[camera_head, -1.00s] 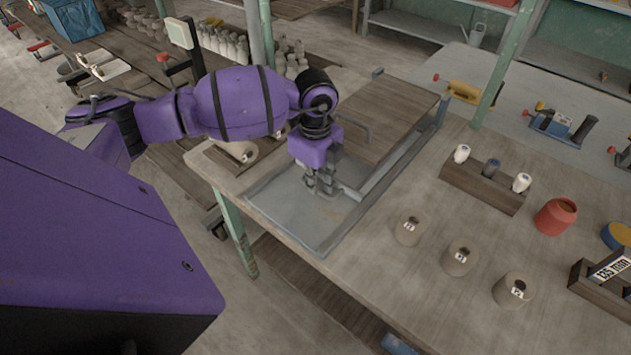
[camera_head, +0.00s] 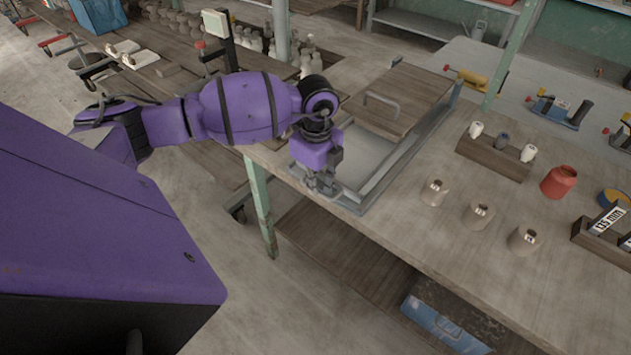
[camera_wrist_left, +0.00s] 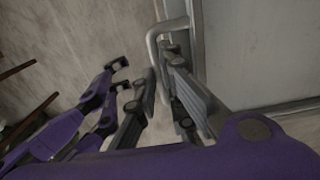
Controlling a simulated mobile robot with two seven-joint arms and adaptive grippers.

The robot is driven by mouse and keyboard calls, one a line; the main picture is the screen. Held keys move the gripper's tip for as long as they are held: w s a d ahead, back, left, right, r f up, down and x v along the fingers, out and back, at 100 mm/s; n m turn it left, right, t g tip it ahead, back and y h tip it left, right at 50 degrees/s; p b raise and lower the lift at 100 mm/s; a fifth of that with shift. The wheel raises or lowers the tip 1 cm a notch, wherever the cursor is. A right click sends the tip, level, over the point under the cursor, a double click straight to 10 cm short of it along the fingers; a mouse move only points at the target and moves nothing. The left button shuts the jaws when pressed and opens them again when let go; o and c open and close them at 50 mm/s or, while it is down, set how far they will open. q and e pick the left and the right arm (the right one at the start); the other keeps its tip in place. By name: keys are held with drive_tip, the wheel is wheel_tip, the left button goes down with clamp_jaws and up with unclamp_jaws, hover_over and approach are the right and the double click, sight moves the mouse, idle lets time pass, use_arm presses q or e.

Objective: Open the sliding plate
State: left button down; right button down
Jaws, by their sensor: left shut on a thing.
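A flat grey metal frame (camera_head: 410,150) with raised rails lies on the workbench. A wooden plate (camera_head: 410,85) with a bent metal handle (camera_head: 383,104) covers its far part. The grey surface (camera_head: 368,158) nearer me is bare. My left gripper (camera_head: 324,188) is low at the frame's near left end and hides part of it. The left wrist view shows the gripper (camera_wrist_left: 162,92) shut at a grey looped handle (camera_wrist_left: 154,40) beside a grey metal panel (camera_wrist_left: 260,55). The exact grip is partly hidden. My right gripper is not in view.
Clay cups (camera_head: 434,193) stand in a row right of the frame. Behind them are a wooden block (camera_head: 490,158) with small bottles and a red pot (camera_head: 558,182). A green post (camera_head: 508,55) rises behind the frame. The bench's near edge is close to my gripper.

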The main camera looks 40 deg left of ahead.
use_arm(q)
drive_tip(key=shift+w, duration=0.45)
drive_tip(key=c, duration=1.9)
unclamp_jaws()
drive_tip(key=shift+s, duration=0.1)
drive_tip(key=shift+r, duration=0.15)
wheel_tip(320, 180, up, 12)
drive_tip(key=shift+c, duration=0.5)
